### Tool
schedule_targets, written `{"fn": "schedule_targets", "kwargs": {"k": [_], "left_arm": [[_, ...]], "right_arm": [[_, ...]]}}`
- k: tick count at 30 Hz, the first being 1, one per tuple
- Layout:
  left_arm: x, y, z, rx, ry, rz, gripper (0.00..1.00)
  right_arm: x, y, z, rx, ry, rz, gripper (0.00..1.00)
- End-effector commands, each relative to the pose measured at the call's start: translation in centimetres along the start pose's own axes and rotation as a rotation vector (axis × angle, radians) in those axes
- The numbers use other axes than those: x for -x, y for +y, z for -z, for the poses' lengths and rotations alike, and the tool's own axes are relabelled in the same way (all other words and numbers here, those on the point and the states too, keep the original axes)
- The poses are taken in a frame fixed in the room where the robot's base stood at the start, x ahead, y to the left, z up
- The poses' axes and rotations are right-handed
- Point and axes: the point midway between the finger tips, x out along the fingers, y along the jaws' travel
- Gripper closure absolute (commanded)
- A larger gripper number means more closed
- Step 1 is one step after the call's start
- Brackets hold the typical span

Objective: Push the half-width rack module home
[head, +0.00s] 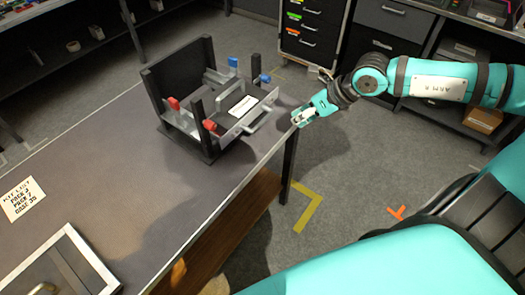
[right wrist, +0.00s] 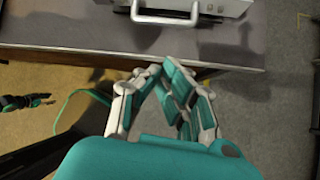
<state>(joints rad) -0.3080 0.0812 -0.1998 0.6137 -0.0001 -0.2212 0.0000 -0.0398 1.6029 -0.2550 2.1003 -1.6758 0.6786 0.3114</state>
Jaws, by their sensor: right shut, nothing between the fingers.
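The half-width rack module (head: 222,124) is a grey metal box with a white label and a bar handle on its front. In the right wrist view, the module's front (right wrist: 208,7) and handle are at the top edge. My right gripper (head: 300,119) is shut and empty, beyond the table's edge and apart from the handle. Its fingertips (right wrist: 160,68) show below the table edge in the right wrist view.
The table (head: 120,150) has a kit list card (head: 20,198) and a metal-edged tray (head: 88,254) at the near left. Red knobs (head: 210,125) and blue knobs (head: 265,78) are on the rack. A drawer cabinet (head: 312,30) stands behind. Floor right of the table is clear.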

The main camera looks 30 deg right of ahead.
Motion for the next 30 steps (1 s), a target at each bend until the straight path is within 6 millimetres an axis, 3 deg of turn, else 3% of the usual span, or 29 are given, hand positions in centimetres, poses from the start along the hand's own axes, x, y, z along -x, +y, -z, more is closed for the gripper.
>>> {"fn": "schedule_targets", "kwargs": {"k": [3,6,16,18,30], "left_arm": [[-0.6,0.0,-0.2,0.0,-0.002,0.001,0.6],[-0.8,-0.1,-0.1,0.0,0.0,0.001,0.6],[-3.5,0.0,2.2,0.001,0.038,0.001,0.6],[-2.7,0.1,2.1,0.001,0.035,0.0,0.6],[-0.9,0.2,0.6,0.001,0.01,-0.003,0.6]], "right_arm": [[1.4,0.4,0.8,0.158,0.053,0.084,1.0],[1.6,0.5,1.0,0.201,0.066,0.107,1.0],[-1.1,0.3,1.2,0.197,0.059,0.101,1.0],[-1.2,0.2,0.9,0.192,0.059,0.103,1.0],[-8.3,-0.4,0.7,0.197,0.059,0.104,1.0]]}}
